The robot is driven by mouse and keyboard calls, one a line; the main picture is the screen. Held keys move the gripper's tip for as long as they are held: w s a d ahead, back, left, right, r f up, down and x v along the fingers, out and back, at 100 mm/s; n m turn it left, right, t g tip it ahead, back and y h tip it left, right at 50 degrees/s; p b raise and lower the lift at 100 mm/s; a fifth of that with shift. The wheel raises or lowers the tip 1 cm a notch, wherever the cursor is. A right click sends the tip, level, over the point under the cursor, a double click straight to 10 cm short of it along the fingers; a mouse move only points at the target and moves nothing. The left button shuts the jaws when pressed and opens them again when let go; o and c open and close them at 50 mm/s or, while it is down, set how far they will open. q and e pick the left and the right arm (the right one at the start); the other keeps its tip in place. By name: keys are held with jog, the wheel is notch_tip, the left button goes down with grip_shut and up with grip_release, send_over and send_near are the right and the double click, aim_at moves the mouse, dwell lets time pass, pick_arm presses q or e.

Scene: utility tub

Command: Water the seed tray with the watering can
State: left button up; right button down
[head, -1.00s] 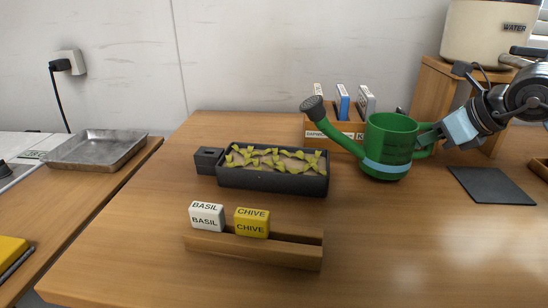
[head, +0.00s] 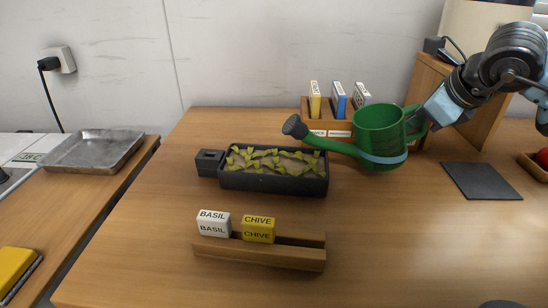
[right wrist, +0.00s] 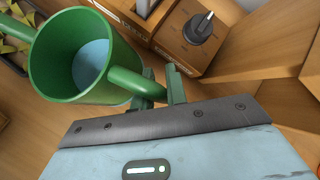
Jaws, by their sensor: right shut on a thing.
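The green watering can (head: 380,137) is tilted to the left, its spout rose (head: 295,127) above the back right part of the seed tray. My right gripper (head: 424,118) is shut on its handle from the right. In the right wrist view the can (right wrist: 85,55) shows pale blue water inside, and the gripper (right wrist: 160,92) is at its handle. The black seed tray (head: 270,183) holds soil and several yellow-green seedlings. No water stream is visible. My left gripper is not in view.
A wooden holder (head: 260,254) with BASIL (head: 213,224) and CHIVE (head: 258,229) blocks stands in front of the tray. A rack (head: 332,128) with upright packets is behind the can. A dark mat (head: 481,181) lies at right. A metal tray (head: 92,151) is on the left counter.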

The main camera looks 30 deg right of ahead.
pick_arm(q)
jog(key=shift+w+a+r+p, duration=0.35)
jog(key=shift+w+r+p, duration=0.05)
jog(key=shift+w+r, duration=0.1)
pick_arm(e)
jog(key=shift+w+a+r+h, duration=0.15)
jog(key=shift+a+r+h, duration=0.15)
jog(key=shift+r, duration=0.2)
jog(key=shift+w+a+r, duration=0.15)
jog(key=shift+a+r, duration=0.05)
jog(key=shift+r, duration=0.05)
pick_arm(q)
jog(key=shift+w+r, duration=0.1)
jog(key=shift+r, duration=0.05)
jog(key=shift+p, duration=0.3)
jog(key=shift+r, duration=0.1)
pick_arm(e)
jog(key=shift+r, duration=0.15)
